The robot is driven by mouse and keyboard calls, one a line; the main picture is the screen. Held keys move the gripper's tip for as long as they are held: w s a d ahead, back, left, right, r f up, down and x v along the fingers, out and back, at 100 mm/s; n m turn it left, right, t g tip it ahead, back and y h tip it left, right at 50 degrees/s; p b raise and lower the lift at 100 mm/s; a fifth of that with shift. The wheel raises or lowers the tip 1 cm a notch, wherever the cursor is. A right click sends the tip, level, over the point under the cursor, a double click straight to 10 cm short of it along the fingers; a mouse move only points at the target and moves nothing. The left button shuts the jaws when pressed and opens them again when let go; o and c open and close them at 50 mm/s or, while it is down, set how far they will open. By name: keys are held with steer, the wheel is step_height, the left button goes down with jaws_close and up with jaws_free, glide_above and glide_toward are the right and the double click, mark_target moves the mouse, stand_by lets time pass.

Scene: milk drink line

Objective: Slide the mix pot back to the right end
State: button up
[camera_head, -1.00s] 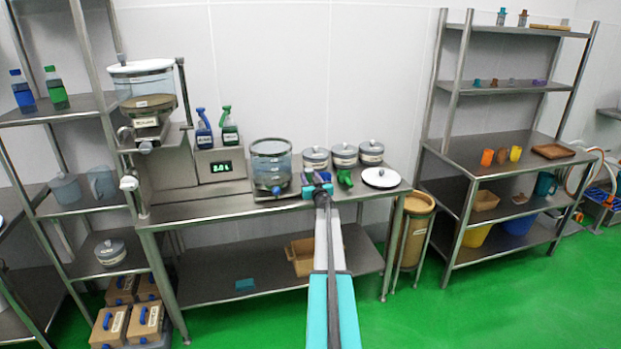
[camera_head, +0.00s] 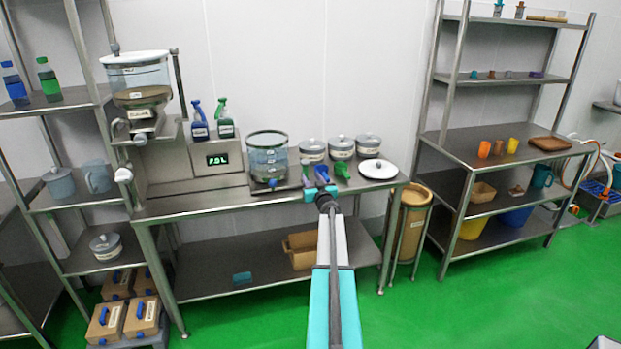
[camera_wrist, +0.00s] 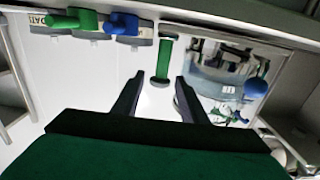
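The mix pot (camera_head: 267,160), a clear cylinder with a dark rim and blue tap, stands on the bench, left of the lidded canisters. It also shows in the wrist view (camera_wrist: 222,78) at the right, with its blue tap. An upright green bar handle (camera_wrist: 165,62) beside the pot appears in the wrist view between and just beyond my fingertips, with a gap on each side. Whether the bar is joined to the pot is not clear. My gripper (camera_wrist: 160,78) is open and empty; in the head view my gripper (camera_head: 321,191) is at the bench's front edge, right of the pot.
A white round lid (camera_head: 378,168) lies at the bench's right end. A display box (camera_head: 217,160) and spray bottles (camera_head: 198,120) are left. A tan bin (camera_head: 411,222) stands beyond the right end.

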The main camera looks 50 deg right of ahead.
steer(key=shift+b+v, duration=0.35)
steer(key=shift+v, duration=2.1)
steer(key=shift+d, duration=0.1)
